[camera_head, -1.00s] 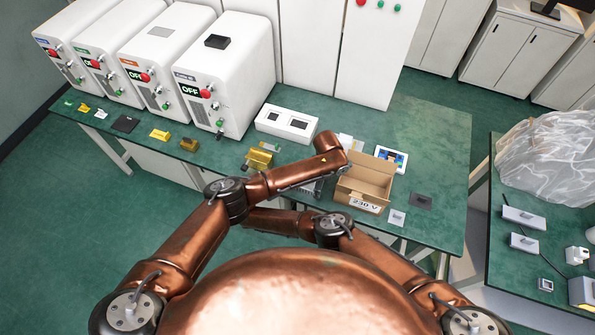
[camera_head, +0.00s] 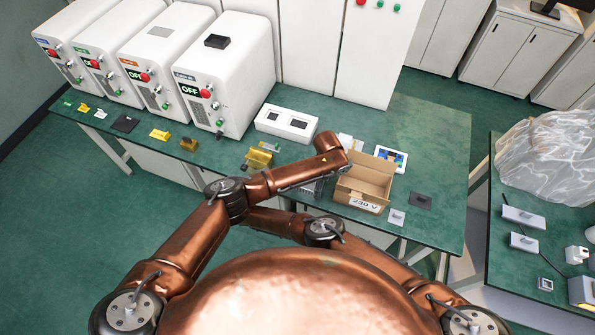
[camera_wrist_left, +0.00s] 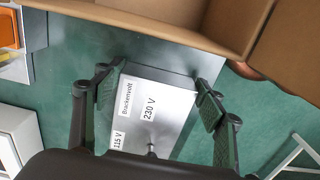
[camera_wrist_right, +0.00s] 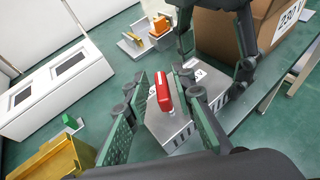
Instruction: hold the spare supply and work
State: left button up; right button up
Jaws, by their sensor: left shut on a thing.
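The spare supply, a silver box with 115 V and 230 V labels, sits between my left gripper's fingers (camera_wrist_left: 158,82); its labelled face (camera_wrist_left: 178,118) fills the middle of the left wrist view. My left gripper is shut on it. In the right wrist view the supply (camera_wrist_right: 168,130) shows a red part (camera_wrist_right: 163,92) on its face. My right gripper (camera_wrist_right: 160,80) is open, one finger on either side of the red part, with gaps visible. In the head view the supply (camera_head: 312,187) is mostly hidden under my left arm.
An open cardboard box (camera_head: 364,184) marked 230 V stands right of the supply on the green bench (camera_head: 437,140). A white two-window unit (camera_head: 287,123), yellow parts (camera_head: 258,158) and several white machines (camera_head: 228,75) marked OFF stand leftward. A dark square (camera_head: 420,200) lies right.

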jog(key=shift+o, duration=0.3)
jog(key=shift+w+n+t+y, duration=0.2)
jog(key=shift+n+t+y, duration=0.1)
jog(key=shift+n, duration=0.1)
jog(key=n+t+y, duration=0.1)
jog(key=n+y, duration=0.1)
jog(key=n+t+y, duration=0.2)
jog(key=n+y, duration=0.1)
jog(key=shift+s+d, duration=0.15)
jog(key=f+v, duration=0.1)
jog(key=v, duration=1.1)
jog(key=s+d+f+m+g+h, duration=0.25)
jog(key=f+m+g, duration=0.2)
jog(key=f, duration=0.25)
jog(key=s+d+f+m+g+h, duration=0.1)
jog(key=s+d+f+m+g, duration=0.1)
jog(key=s+f+m+g, duration=0.3)
jog(key=s+d+f+m+g+h, duration=0.1)
jog(key=s+d+f+m, duration=0.1)
jog(key=d+f, duration=0.4)
jog(key=s+d+f+m+g, duration=0.2)
jog(key=d+f, duration=0.5)
jog(key=d, duration=0.6)
jog(key=shift+h, duration=0.35)
jog(key=shift+o, duration=0.4)
jog(key=shift+d+f, duration=0.1)
jog(key=shift+f, duration=0.05)
